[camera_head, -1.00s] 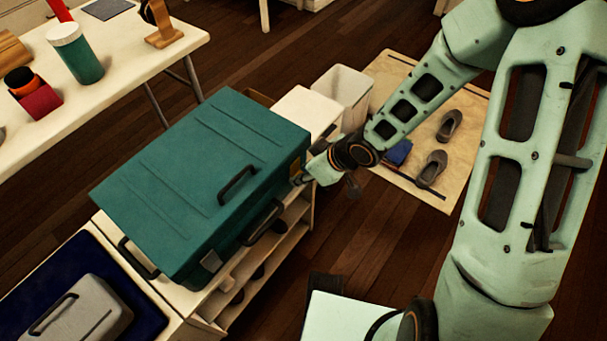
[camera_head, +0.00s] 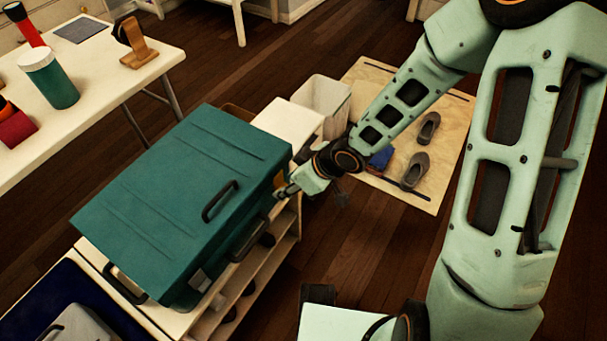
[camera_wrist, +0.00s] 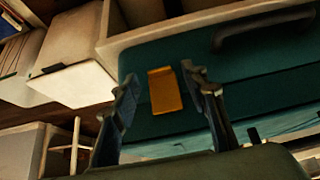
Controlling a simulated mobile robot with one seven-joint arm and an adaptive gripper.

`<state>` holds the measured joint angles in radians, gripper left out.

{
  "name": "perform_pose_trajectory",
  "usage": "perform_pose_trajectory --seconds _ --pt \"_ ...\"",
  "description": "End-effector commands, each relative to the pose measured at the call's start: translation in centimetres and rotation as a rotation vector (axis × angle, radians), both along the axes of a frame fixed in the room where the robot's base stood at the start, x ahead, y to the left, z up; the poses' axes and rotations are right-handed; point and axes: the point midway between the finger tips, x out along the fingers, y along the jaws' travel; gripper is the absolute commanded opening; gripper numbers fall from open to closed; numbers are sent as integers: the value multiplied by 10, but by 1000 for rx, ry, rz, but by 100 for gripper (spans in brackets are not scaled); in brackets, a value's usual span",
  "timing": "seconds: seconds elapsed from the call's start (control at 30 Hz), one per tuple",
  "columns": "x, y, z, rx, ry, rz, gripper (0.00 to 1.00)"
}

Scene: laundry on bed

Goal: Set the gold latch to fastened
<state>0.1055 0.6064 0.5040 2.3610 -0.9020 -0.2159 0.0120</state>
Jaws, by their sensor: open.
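The gold latch (camera_wrist: 165,91) is a small flat plate on the side of the teal case (camera_wrist: 225,65). It lies between my gripper's two fingers (camera_wrist: 160,74) in the wrist view. The fingers are open, one on each side of it, and contact cannot be made out. Whether the latch is fastened cannot be told. In the head view the teal case (camera_head: 170,190) lies with its lid down on a low shelf unit.
The case has black handles (camera_head: 220,201) on its lid and sides. A white table (camera_head: 110,90) with several items stands at the left. Wooden floor is open at right of the shelves (camera_head: 262,272).

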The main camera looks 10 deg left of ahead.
Motion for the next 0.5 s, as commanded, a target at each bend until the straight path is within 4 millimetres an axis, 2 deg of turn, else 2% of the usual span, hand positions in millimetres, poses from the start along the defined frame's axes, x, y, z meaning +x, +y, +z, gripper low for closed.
perform_pose_trajectory --seconds 0.5 --pt "-8 -21 32 -1 1 -2 41"
